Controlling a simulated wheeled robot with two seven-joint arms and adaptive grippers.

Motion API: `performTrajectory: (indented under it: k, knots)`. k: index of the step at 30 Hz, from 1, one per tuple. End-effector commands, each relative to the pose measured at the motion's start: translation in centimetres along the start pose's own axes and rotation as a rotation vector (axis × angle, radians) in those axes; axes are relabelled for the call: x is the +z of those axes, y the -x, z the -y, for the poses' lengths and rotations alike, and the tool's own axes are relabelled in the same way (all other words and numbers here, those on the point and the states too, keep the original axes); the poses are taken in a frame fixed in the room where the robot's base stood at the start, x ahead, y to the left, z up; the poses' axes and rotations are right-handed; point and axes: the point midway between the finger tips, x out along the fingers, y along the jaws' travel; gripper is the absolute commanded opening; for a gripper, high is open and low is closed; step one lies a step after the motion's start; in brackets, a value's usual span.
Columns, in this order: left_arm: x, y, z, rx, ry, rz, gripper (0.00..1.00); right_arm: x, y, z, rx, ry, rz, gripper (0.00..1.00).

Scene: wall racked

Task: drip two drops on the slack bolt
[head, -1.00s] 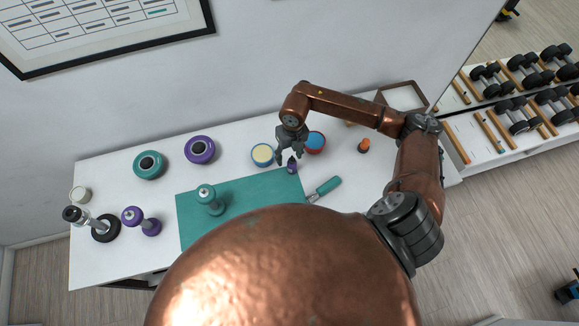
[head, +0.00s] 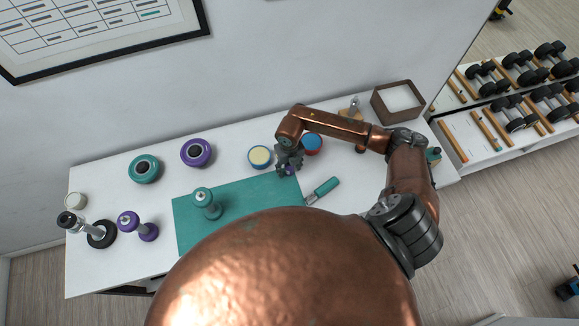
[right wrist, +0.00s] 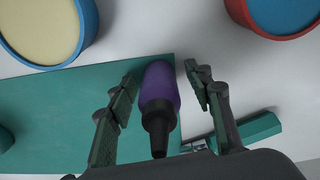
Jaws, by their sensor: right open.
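A small purple bottle with a black nozzle (right wrist: 158,92) lies between the fingers of my right gripper (right wrist: 165,78) in the right wrist view. The fingers are open, with a gap on each side of the bottle. In the head view my right gripper (head: 288,164) is over the bottle (head: 289,171) at the far right corner of the teal mat (head: 240,222) and hides part of it. A teal dumbbell (head: 205,201) stands on the mat with a pale bolt-like spot on top. I cannot tell which bolt is slack. My left gripper is not in view.
A teal-handled tool (head: 325,188) lies right of the mat. A cream-topped tin (head: 260,157) and a red-and-blue tin (head: 312,143) stand behind. A brown open box (head: 398,101) is at back right.

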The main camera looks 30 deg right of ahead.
Motion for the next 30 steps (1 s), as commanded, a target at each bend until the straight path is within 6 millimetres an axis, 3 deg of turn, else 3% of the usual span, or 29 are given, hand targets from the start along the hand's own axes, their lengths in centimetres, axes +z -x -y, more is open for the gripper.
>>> performTrajectory:
  k: [6,26,30]
  knots:
    - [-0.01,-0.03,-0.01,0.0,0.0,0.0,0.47,0.01,-0.06,-0.03,0.0,0.001,0.0,0.46]
    - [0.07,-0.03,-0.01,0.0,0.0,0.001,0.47,0.02,-0.01,-0.03,0.0,0.0,0.0,0.01]
    - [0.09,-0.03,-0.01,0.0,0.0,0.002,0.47,0.03,0.01,-0.03,0.001,0.0,0.001,0.0]
